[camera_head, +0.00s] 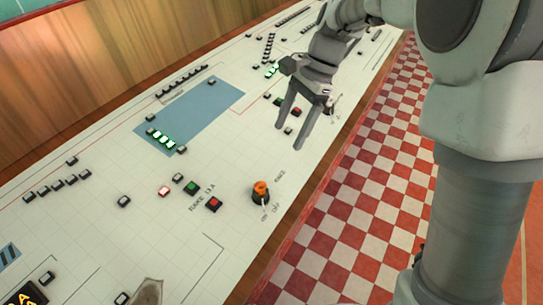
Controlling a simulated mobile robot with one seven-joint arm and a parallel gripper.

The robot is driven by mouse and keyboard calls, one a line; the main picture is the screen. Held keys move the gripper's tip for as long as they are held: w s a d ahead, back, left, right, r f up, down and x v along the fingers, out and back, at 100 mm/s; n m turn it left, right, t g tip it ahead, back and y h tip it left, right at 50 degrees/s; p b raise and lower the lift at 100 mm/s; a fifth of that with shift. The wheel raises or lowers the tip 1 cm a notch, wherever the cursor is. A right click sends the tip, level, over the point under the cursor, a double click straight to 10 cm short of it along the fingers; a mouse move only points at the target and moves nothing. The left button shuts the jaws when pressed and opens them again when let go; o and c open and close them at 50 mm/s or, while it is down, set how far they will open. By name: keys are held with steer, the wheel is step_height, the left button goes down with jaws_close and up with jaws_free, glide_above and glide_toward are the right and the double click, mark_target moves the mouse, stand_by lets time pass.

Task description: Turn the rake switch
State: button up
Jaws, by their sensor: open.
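An orange rotary switch (261,190) with a dark base stands on the white control panel (235,240), near its right edge. Small lettering beside it appears to read "RAKE", with more marks just below. My gripper (293,128) is open and empty, its two fingers pointing down over the panel. It appears above and to the right of the orange switch in the picture, clearly apart from it. Another small dark control (332,104) sits just right of my gripper and is partly hidden by it.
Left of the switch are a green button (191,187), a red button (214,204) and a lit pink button (164,191). A blue panel area (205,105) lies further back. A wooden wall (90,70) rises behind; the red-and-white checkered floor (365,200) lies at right.

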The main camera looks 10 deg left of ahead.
mark_target(264, 188)
steer(key=b+x, duration=0.3)
steer(key=x, duration=1.5)
jaws_close()
